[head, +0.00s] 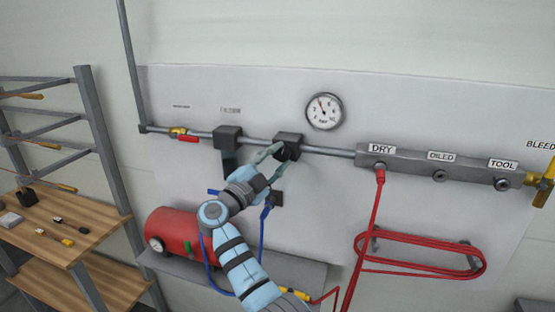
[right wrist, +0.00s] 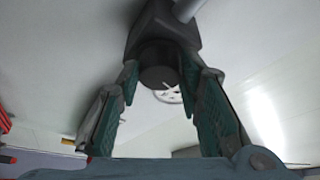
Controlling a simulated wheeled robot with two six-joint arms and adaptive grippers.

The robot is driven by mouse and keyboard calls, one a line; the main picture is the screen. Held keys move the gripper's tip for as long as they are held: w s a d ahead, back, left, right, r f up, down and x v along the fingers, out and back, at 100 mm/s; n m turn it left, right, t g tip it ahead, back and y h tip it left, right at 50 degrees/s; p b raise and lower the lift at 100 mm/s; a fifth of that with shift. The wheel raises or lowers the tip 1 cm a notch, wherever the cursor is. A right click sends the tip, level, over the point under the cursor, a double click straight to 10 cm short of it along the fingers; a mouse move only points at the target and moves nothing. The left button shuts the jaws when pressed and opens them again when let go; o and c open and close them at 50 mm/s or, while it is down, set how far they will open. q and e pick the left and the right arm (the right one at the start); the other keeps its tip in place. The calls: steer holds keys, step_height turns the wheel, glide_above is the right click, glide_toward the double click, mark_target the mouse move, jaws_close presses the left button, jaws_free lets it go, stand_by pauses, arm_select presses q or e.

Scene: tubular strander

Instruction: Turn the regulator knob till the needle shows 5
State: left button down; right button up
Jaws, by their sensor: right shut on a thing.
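The regulator (head: 289,143) is a dark block on the grey wall pipe. Its round black knob (right wrist: 158,66) points down from the block in the right wrist view. My right gripper (head: 277,161) reaches up to the regulator from below left. In the right wrist view, its green-padded fingers (right wrist: 158,82) are shut on the knob from both sides. The round white gauge (head: 323,111) hangs on the panel above and right of the regulator. Its needle points up and slightly left; the exact reading is too small to tell. My left gripper is out of view.
A manifold (head: 410,165) labelled DRY, OILED and TOOL continues the pipe to the right. A red hose (head: 376,215) hangs from it. A red tank (head: 180,238) stands below left. A red-handled valve (head: 186,137) and filter block (head: 228,138) are on the pipe's left.

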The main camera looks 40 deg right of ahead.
steer(key=o, duration=1)
steer(key=shift+o, duration=0.8)
steer(key=shift+w+f, duration=0.1)
steer(key=shift+w, duration=0.1)
steer(key=v, duration=1.2)
steer(key=shift+d, duration=0.1)
steer(key=shift+w, duration=0.1)
stand_by(0.8)
